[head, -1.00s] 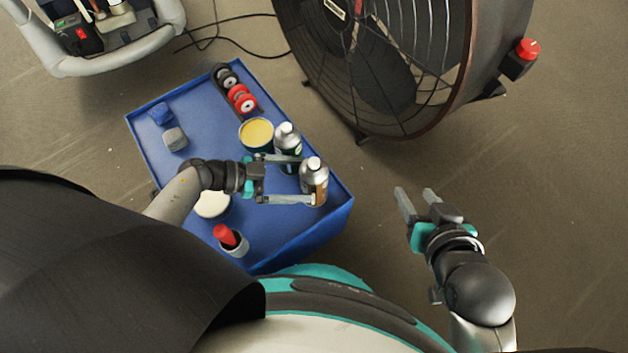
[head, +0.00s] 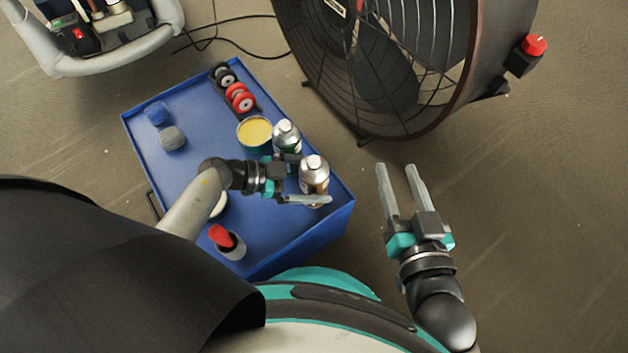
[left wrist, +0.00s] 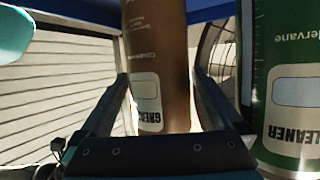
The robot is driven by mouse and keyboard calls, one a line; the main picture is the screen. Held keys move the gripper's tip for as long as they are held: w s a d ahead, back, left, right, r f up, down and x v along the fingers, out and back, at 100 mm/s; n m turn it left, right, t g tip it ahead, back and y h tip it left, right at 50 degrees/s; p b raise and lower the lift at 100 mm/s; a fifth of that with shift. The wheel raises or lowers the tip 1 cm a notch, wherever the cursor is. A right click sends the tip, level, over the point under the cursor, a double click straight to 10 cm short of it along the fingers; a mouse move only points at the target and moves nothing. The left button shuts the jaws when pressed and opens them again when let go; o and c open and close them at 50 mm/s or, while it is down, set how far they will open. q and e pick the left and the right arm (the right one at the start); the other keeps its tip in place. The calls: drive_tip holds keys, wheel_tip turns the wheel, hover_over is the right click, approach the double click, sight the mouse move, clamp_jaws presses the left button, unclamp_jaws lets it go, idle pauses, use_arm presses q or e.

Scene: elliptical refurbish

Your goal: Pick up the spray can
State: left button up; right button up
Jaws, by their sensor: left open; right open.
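Several cans stand on the blue cart; I cannot tell for sure which one the task calls the spray can. A silver-topped brown can (head: 314,172) stands near the cart's right corner; its label is partly readable in the left wrist view (left wrist: 158,60). My left gripper (head: 311,182) is open, its fingers on either side of this can. A silver-topped green can (head: 286,136), labelled CLEANER in the left wrist view (left wrist: 290,90), stands just outside one finger. A red-capped can (head: 226,240) is at the cart's near edge. My right gripper (head: 396,168) is open and empty, right of the cart.
The blue cart (head: 255,262) has a raised rim. It also holds a yellow-topped tin (head: 254,132), red and black rolls (head: 240,98), a blue block (head: 158,114), a grey block (head: 172,138) and a partly hidden white round item. A large fan (head: 440,110) stands behind right.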

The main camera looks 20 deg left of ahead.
use_arm(q)
drive_tip(key=c, duration=1.3)
drive_tip(key=shift+c, duration=0.3)
drive_tip(key=shift+r, duration=0.15)
